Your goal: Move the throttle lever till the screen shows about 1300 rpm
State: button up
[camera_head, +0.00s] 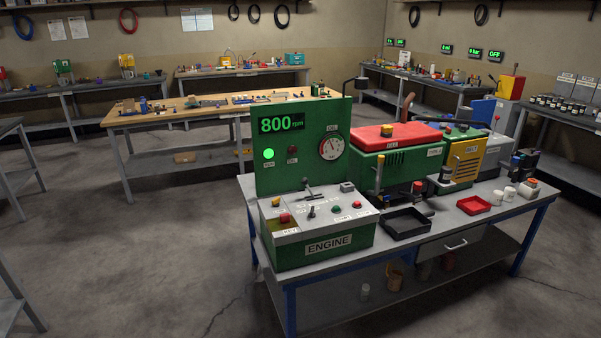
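The engine panel (325,243) is a green box with a grey sloped top, standing at the left end of a grey bench. The screen (281,123) on the green upright board behind it reads 800 rpm in green. A lever with a dark handle (308,187) stands up from the back of the sloped top; it looks like the throttle lever, but its label is too small to read. A smaller dark lever (311,211) stands nearer the front. A green lamp (268,154) is lit beside a dark red one. My gripper is not in view.
The bench (457,224) also holds a black tray (405,223), a red tray (474,205), white cups (509,193) and a green engine with a red top (396,136). Open concrete floor (150,260) lies left of the bench. A wooden-topped table (215,110) stands behind.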

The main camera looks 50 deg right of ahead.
aim_at(304, 182)
jog(key=u, duration=0.2)
jog(key=i, duration=1.1)
jog(key=u, duration=0.45)
